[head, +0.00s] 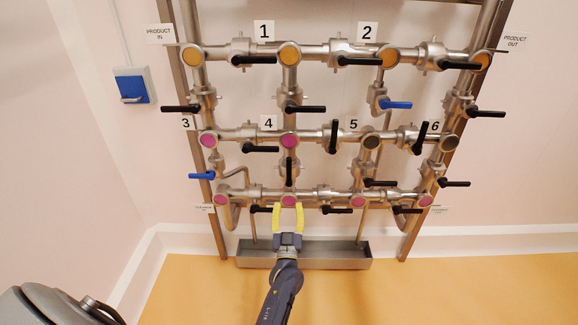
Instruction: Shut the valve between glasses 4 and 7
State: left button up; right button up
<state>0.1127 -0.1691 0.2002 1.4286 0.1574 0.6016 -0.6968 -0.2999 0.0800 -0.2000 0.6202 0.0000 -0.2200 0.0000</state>
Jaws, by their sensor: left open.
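Glass 4 (289,141) is a magenta round sight glass in the middle row, with the label 4 (268,122) at its upper left. Below it, on the vertical pipe, is a valve with a black handle (289,172) that points up and down, in line with the pipe. That pipe leads to a magenta glass (289,201) in the bottom row; I see no label 7. My left gripper (287,208) is open and empty, its yellow fingers pointing up at the bottom-row glass, just below the handle. I cannot tell the depth gap. My right gripper is not in view.
Neighbouring black handles (262,209) and (337,210) flank the gripper on the bottom row. Blue handles (202,176) and (397,104) sit farther off. A metal trough (340,263) lies below the pipes. A blue wall box (132,87) is at left.

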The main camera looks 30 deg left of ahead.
aim_at(289, 167)
pick_arm(q)
jog(key=x, duration=1.7)
jog(key=shift+a+r, duration=0.1)
grip_shut()
